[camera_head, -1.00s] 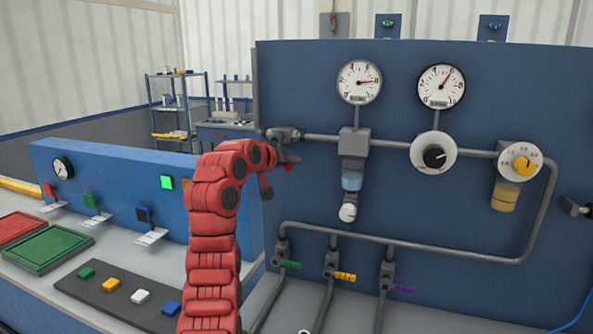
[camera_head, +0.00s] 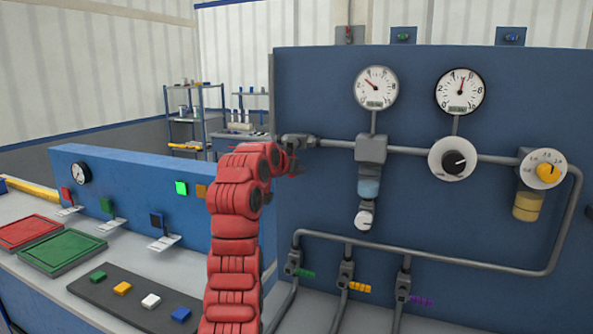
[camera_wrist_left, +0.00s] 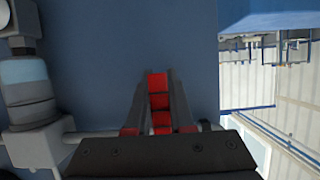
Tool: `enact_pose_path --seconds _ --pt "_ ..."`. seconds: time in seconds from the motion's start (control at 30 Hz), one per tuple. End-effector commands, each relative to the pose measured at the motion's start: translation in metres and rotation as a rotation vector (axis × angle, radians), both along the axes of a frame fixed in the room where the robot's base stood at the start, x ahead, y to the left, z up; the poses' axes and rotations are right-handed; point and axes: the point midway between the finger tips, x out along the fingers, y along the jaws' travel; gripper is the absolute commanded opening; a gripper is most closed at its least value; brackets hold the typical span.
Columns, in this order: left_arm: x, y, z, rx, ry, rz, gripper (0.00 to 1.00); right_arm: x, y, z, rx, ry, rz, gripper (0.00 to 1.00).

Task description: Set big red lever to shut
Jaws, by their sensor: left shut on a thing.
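My left gripper (camera_head: 291,162) is at the left end of the upper grey pipe on the blue panel, by the valve (camera_head: 297,141). In the wrist view its two dark fingers (camera_wrist_left: 160,100) are closed around the segmented red lever (camera_wrist_left: 158,82). In the head view my red arm and gripper hide most or all of the lever. The left pressure gauge (camera_head: 376,88) has its red needle pointing to the upper left. My right gripper is not in view.
The blue panel (camera_head: 330,195) carries a second gauge (camera_head: 460,92), a black knob (camera_head: 454,160), a yellow knob (camera_head: 548,172) and small green, yellow and purple valve handles lower down. A low blue panel (camera_head: 130,180) and a bench with coloured blocks lie left.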

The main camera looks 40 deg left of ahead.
Motion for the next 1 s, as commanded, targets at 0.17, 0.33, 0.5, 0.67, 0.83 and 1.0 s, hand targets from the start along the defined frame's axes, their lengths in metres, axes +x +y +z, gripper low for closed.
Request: enact_pose_path --seconds 0.17,0.33,0.5,0.67,0.83,1.0 --pt "0.000 0.001 0.001 0.002 -0.001 0.001 0.00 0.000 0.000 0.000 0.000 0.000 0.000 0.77" --pt "0.000 0.001 0.001 0.002 -0.001 0.001 0.39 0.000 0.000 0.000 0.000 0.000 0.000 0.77" --pt "0.000 0.001 0.001 0.001 -0.001 0.001 0.51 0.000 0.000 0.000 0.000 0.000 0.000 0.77" --pt "0.000 0.000 0.000 0.001 -0.001 0.001 0.51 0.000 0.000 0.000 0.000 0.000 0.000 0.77" --pt "-0.010 -0.001 0.002 0.001 -0.003 0.001 0.51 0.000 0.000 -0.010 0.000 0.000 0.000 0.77" --pt "-0.043 -0.008 0.012 0.006 -0.007 0.004 0.51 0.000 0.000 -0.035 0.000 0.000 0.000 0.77"
